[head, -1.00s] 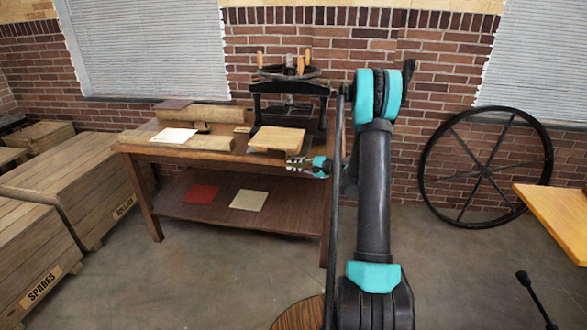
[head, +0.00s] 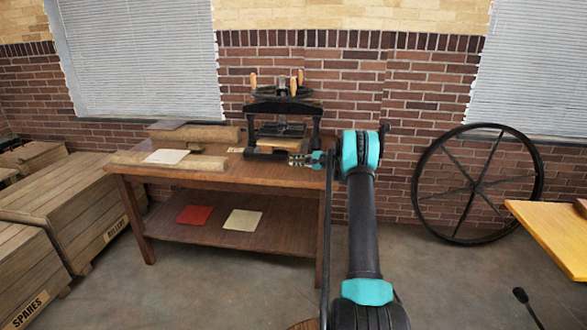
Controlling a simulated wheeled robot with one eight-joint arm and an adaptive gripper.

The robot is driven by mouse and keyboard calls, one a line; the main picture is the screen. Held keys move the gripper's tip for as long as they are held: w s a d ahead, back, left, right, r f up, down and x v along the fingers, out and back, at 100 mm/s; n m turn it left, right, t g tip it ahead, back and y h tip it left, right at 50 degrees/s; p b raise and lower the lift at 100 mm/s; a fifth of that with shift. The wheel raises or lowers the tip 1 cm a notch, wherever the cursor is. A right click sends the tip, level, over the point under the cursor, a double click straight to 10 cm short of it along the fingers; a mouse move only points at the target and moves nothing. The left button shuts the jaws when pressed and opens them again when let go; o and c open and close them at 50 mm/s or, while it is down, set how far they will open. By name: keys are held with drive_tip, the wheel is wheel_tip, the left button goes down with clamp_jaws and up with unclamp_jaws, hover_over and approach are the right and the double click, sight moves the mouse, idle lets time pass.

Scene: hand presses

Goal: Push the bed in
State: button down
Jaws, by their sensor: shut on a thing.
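The hand press (head: 284,107) stands at the back of the wooden table, with a black frame and a dark wheel with wooden handles on top. My gripper (head: 292,159) reaches in from the right at the front of the press, next to the right end of this dark part. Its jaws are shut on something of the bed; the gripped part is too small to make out.
The table (head: 222,172) also holds brown rolls (head: 195,133) and a white sheet (head: 166,156). Its lower shelf carries a red sheet (head: 194,215) and a cream sheet (head: 243,219). Crates (head: 82,205) stand left; a large spoked wheel (head: 472,188) leans on the wall right.

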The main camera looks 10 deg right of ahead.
drive_tip(key=shift+w+d, duration=0.25)
drive_tip(key=shift+w, duration=0.35)
drive_tip(key=shift+w+d, duration=0.2)
drive_tip(key=shift+w, duration=0.5)
drive_tip(key=shift+d+r, duration=0.1)
drive_tip(key=c, duration=1.6)
unclamp_jaws()
drive_tip(key=shift+w, duration=0.1)
drive_tip(key=v, duration=1.2)
